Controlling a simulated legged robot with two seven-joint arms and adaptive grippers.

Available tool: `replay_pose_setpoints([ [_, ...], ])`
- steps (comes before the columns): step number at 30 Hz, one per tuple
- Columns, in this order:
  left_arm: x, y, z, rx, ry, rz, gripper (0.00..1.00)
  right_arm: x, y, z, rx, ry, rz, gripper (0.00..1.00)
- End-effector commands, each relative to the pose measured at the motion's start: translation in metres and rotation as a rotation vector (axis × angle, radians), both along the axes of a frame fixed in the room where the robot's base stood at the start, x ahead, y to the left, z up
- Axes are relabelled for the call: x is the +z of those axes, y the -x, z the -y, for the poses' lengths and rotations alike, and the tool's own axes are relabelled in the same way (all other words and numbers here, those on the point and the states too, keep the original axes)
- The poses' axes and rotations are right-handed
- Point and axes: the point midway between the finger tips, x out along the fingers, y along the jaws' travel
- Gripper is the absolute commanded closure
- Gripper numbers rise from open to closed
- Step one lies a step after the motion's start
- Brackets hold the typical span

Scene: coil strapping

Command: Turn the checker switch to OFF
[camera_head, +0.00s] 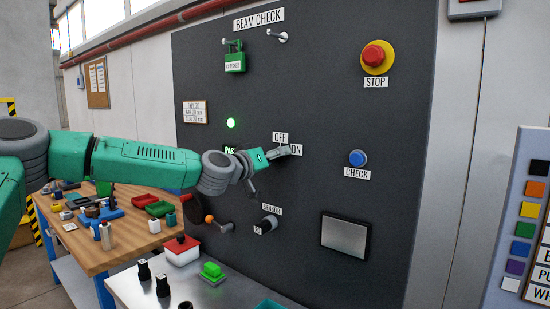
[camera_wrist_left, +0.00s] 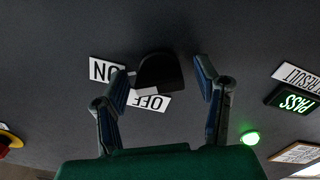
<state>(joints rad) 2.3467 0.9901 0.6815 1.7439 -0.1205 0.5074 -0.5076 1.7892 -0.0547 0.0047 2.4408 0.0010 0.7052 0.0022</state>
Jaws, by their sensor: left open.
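The checker switch (camera_wrist_left: 160,70) is a dark knob on the black panel, seen in the left wrist view between my finger tips. The OFF label (camera_head: 280,137) is above it and the ON label (camera_head: 297,149) to its right in the head view. Both labels show upside down in the left wrist view. My left gripper (camera_head: 283,152) is at the switch, open, with one finger on each side of the knob. I cannot tell whether the fingers touch it or which label the knob points to. In the head view the gripper hides most of the knob.
The panel also carries a red STOP button (camera_head: 373,57), a blue CHECK button (camera_head: 357,158), a SENSOR knob (camera_head: 267,224) and a lit green lamp (camera_head: 231,123). A green padlock (camera_head: 234,59) hangs upper left. A wooden workbench (camera_head: 120,250) with parts stands at left.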

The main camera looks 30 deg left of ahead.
Motion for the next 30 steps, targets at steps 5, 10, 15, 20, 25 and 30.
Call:
replay_pose_setpoints([
  [5,0.0,-0.003,-0.001,0.001,0.003,0.001,0.43,0.0,0.0,0.0,0.0,0.0,0.0,1.0],
  [10,0.0,-0.003,-0.002,0.001,0.003,0.001,0.5,0.0,0.0,0.0,0.0,0.0,0.0,1.0],
  [15,-0.001,-0.003,-0.003,0.002,0.003,0.0,0.93,0.0,0.0,0.0,0.0,0.0,0.0,1.0],
  [20,-0.002,-0.003,-0.003,0.003,0.007,-0.001,0.93,0.0,0.0,0.0,0.0,0.0,0.0,1.0],
  [25,-0.003,-0.003,-0.004,0.004,0.039,-0.004,0.93,-0.004,0.0,0.0,0.0,0.0,0.0,1.0],
  [30,-0.005,-0.003,-0.005,0.006,0.122,-0.01,0.93,-0.012,0.0,0.0,0.0,0.0,0.0,1.0],
])
